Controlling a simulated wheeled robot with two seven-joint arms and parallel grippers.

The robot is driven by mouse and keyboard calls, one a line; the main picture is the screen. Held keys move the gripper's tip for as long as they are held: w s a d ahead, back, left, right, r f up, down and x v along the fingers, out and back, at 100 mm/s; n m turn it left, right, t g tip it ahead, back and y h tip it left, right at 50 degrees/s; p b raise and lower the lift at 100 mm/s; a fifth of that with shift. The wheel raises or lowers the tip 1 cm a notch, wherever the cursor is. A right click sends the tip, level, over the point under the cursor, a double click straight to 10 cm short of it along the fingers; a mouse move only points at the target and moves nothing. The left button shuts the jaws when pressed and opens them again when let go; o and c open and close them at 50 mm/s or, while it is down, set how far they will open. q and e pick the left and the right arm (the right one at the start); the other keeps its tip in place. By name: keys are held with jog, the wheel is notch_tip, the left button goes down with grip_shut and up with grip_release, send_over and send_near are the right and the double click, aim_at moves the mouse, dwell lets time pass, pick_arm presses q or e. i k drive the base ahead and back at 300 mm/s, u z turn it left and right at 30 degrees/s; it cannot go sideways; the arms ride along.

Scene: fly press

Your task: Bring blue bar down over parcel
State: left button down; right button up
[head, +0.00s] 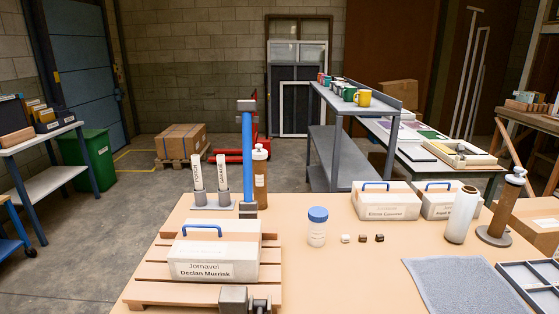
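The blue bar (247,160) stands upright at the back of the slatted wooden base (150,292). Its lower end meets a grey metal block (249,210), and a grey metal piece (247,105) caps its top. The parcel (215,252), a pale box with a blue handle and the label "Jornavel Declan Murrisk", sits on the base in front of the bar. Nothing lies over the parcel. A grey metal fitting (233,299) is at the base's front edge, partly cut off by the frame. Neither of my grippers shows in the head view.
Behind the base stand two labelled rolls (196,172) in grey holders and a brown bottle (260,178). To the right are a blue-lidded jar (317,227), small cubes, two more handled boxes (386,201), a grey cloth (460,287) and a divided tray (535,285).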

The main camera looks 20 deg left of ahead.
aim_at(246, 107)
jog(key=k, duration=1.65)
jog(key=u, duration=2)
jog(key=i, duration=4.7)
jog(key=z, duration=3.8)
